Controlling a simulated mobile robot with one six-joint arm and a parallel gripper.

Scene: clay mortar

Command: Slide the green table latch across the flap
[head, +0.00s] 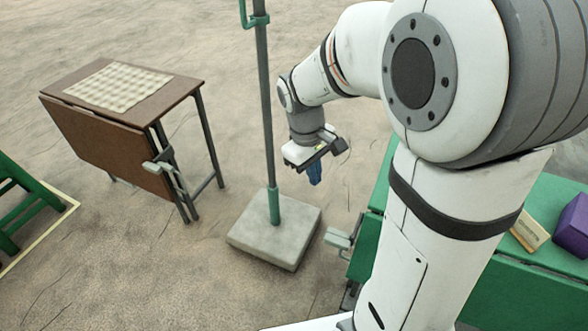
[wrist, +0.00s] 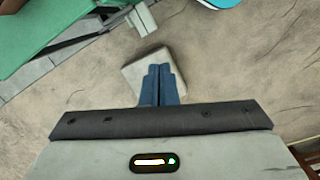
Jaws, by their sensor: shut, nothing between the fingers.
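The green table (head: 545,205) stands at the right in the head view, largely hidden behind my arm. Its green side panel (head: 366,245), which looks like a hanging flap, shows left of my arm. A pale grey piece (head: 338,239), likely the latch, sticks out from that side. In the wrist view the green table (wrist: 50,32) is at the upper left, and a grey latch-like piece (wrist: 142,19) is at the top. My gripper (head: 315,180) has blue fingers pointing down, shut and empty, apart from the latch. In the wrist view its fingers (wrist: 159,75) overlap a stone block.
A brown folding table (head: 108,130) with a checked mat is farther left. A purple block (head: 573,226) and a small wooden piece (head: 529,230) lie on the green table.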

